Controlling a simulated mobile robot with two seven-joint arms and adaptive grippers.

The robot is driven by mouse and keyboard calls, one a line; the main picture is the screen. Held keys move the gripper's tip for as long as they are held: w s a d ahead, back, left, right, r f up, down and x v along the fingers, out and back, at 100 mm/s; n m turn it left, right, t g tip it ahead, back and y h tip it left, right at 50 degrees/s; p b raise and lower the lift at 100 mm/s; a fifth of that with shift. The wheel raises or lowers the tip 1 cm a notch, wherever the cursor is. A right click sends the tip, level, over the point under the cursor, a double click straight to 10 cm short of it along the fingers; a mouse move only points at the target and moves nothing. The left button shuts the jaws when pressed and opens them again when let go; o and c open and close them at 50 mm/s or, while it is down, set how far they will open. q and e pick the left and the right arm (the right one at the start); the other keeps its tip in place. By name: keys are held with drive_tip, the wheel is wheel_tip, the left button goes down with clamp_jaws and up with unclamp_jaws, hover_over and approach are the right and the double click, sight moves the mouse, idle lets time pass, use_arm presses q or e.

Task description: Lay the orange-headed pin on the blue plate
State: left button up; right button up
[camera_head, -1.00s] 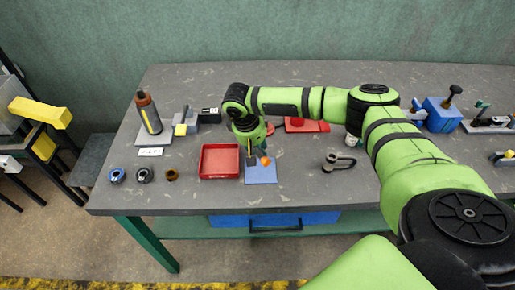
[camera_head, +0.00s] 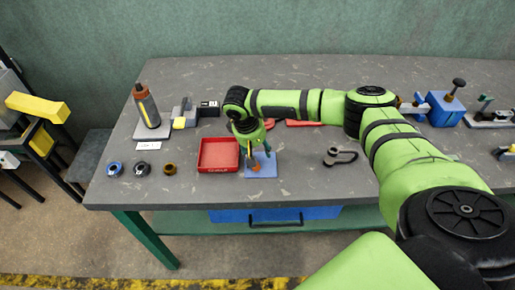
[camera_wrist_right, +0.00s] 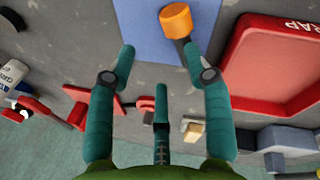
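The orange-headed pin (camera_head: 256,168) is at the left part of the blue plate (camera_head: 267,172) in the head view. In the right wrist view its orange head (camera_wrist_right: 176,20) overlaps the plate's edge (camera_wrist_right: 140,35), and its dark shaft points toward one fingertip. I cannot tell whether the whole shaft rests on the plate. My right gripper (camera_head: 258,157) is just above the plate. In the right wrist view its fingers (camera_wrist_right: 159,55) are spread, with nothing clasped between them. The pin is near the right-hand fingertip there. My left gripper is not in view.
A red tray (camera_head: 219,170) stands directly left of the plate. Several rings, including a blue one (camera_head: 115,169), lie further left. A dark metal part (camera_head: 340,156) lies to the right. Red parts (camera_head: 303,123) lie behind the gripper. The bench between is clear.

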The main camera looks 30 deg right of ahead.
drive_tip(key=v, duration=1.2)
idle(0.7)
